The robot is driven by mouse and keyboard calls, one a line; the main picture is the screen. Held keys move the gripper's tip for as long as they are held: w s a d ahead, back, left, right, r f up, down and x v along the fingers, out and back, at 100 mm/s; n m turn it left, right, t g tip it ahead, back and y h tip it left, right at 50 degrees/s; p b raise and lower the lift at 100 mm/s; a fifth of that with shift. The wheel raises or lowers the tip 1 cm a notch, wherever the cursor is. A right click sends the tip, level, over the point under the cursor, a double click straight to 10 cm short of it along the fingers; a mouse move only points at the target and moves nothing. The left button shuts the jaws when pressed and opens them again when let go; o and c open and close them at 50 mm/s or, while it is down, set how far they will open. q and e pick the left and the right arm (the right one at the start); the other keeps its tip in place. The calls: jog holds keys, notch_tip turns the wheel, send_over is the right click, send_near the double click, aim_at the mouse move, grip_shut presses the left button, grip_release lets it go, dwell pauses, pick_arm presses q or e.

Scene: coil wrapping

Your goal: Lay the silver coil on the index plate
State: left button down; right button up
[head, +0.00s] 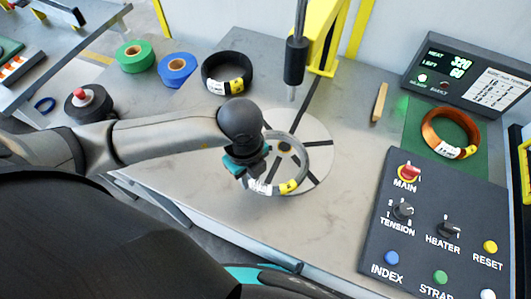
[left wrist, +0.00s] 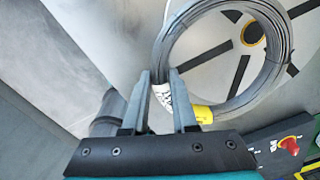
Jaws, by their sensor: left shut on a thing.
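The silver coil (head: 304,163), a grey ring with a white label and a yellow tag, is over the front left part of the index plate (head: 320,138). The plate is a pale disc with black radial bars and a yellow-ringed centre. My left gripper (head: 256,178) is shut on the coil at its white label, at the coil's near left side. In the left wrist view the fingers (left wrist: 160,85) straddle the coil's band (left wrist: 281,45), and the plate (left wrist: 205,75) shows through the ring. Whether the coil touches the plate I cannot tell. My right gripper is not in view.
A dark post (head: 295,60) on a yellow arm stands behind the plate. A black coil (head: 212,84), blue roll (head: 177,70) and green roll (head: 135,56) lie back left. A copper coil (head: 436,133) on a green mat and the control panel (head: 425,222) are right.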

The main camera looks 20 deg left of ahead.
pick_arm(q)
jog(key=w, duration=0.8)
jog(key=shift+d, duration=0.2)
jog(key=shift+f, duration=1.7)
jog(key=c, duration=1.2)
grip_release()
jog(key=shift+s+f, duration=0.1)
jog(key=shift+f, duration=0.05)
jog(key=o, duration=0.5)
notch_tip(320, 180, up, 12)
jog(key=shift+p, duration=0.35)
jog(key=shift+s+a, duration=0.1)
